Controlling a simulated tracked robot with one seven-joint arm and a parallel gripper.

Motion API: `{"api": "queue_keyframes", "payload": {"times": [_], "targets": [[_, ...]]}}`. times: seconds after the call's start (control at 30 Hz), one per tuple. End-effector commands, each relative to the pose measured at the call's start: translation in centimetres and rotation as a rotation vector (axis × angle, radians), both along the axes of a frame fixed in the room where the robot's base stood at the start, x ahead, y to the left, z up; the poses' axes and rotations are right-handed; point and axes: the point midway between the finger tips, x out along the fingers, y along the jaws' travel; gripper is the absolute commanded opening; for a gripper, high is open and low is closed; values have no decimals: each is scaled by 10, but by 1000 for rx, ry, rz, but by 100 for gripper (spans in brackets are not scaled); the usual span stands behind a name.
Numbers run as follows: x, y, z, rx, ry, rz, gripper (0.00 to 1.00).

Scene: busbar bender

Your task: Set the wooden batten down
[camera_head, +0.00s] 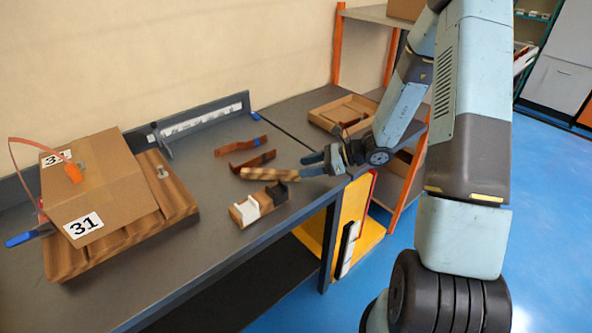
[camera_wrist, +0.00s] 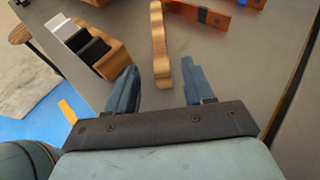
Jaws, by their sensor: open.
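The wooden batten (camera_head: 270,174) is a striped light-brown bar lying on the grey workbench, just left of my gripper in the head view. In the wrist view the batten (camera_wrist: 158,45) runs away from me, its near end between my two blue fingertips. My gripper (camera_head: 318,164) is open, and in the wrist view (camera_wrist: 160,82) there is a clear gap on both sides of the batten. Neither finger appears to touch it.
A wooden block with white and black pieces (camera_head: 258,204) stands near the bench's front edge. Orange-brown bent bars (camera_head: 253,161) lie behind the batten. A cardboard box marked 31 (camera_head: 100,190) sits on wooden boards at left. A cardboard tray (camera_head: 342,112) is at the back right.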

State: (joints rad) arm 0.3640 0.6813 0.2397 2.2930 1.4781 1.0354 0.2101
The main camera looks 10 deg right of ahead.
Motion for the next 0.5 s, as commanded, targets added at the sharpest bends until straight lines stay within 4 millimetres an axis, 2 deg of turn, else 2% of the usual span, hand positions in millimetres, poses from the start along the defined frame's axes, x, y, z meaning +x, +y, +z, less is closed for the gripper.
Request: {"api": "queue_keyframes", "payload": {"times": [0.1, 0.23, 0.5], "targets": [[-3, -20, 8, -1, -1, -3, 53], [-6, -35, 15, 0, -2, -1, 53], [-12, -44, 28, -21, -24, 29, 53]]}}
